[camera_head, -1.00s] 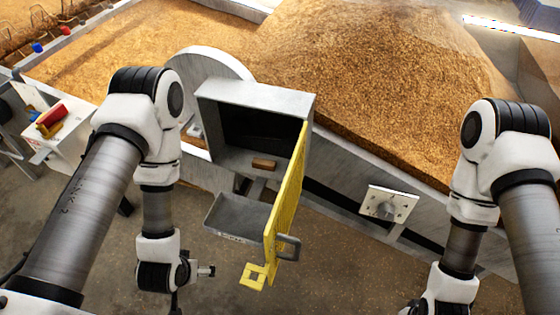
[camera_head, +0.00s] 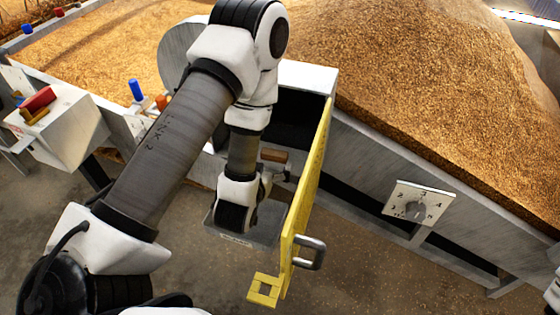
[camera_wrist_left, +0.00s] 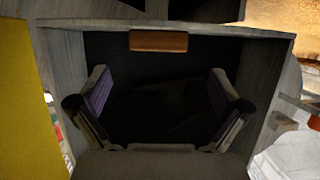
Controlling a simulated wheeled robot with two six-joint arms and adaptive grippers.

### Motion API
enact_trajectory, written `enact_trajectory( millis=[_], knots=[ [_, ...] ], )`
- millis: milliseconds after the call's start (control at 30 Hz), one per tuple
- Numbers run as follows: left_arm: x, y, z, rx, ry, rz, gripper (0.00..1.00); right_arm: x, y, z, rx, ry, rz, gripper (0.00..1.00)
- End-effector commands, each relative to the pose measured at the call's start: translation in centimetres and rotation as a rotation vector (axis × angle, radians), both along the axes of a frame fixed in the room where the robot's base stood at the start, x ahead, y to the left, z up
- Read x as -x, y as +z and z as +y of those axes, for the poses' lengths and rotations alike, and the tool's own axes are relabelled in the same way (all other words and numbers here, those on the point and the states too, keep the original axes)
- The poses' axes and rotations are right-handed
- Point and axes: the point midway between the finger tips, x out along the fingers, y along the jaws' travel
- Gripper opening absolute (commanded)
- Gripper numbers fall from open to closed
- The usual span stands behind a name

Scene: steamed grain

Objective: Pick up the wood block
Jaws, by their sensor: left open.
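The wood block (camera_head: 274,155) is a small brown bar inside the open grey metal box (camera_head: 308,76), partly hidden behind my left arm in the head view. In the left wrist view the wood block (camera_wrist_left: 158,41) lies across the box's dark interior, toward the top of the picture. My left gripper (camera_wrist_left: 160,88) is open and empty, its two fingers spread wide below the block and apart from it. In the head view my left wrist hides most of the gripper. My right gripper is out of view.
The box's yellow door (camera_head: 308,190) stands open on the right, with a grey handle (camera_head: 310,253). A grey tray (camera_head: 268,232) sits below the box opening. A numbered dial plate (camera_head: 418,203) is further right. Heaped grain (camera_head: 430,90) fills the trough behind.

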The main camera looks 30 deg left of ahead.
Motion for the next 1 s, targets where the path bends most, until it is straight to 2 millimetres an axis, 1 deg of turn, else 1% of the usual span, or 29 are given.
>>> enact_trajectory(
  millis=[33, 167, 333, 433, 600, 667, 700, 733, 1000],
  knots=[
    [-0.6, -0.7, 0.2, 0.001, 0.001, -0.003, 1.00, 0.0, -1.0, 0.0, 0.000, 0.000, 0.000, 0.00],
    [-2.1, -1.0, 0.5, 0.001, -0.001, -0.002, 1.00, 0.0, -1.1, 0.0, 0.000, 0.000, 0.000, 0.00],
    [-4.8, -2.2, 1.2, 0.000, 0.000, 0.000, 1.00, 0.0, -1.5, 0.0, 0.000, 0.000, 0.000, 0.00],
    [-5.4, -2.4, 1.4, 0.001, -0.001, 0.002, 1.00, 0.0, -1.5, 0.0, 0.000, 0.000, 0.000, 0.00],
    [-5.4, -2.4, 1.4, 0.000, -0.001, 0.003, 1.00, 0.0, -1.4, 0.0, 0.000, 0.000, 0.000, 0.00],
    [-5.4, -2.4, 1.4, 0.000, -0.001, 0.003, 0.79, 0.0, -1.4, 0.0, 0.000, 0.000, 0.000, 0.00],
    [-5.4, -2.4, 1.4, 0.000, -0.001, 0.003, 0.65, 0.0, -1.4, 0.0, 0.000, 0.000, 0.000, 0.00],
    [-5.4, -2.4, 1.4, 0.000, -0.001, 0.003, 0.54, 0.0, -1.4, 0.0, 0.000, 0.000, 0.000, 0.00],
    [-5.3, -2.4, 1.4, 0.001, -0.001, 0.004, 0.53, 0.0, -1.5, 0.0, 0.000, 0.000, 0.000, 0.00]
  ],
)
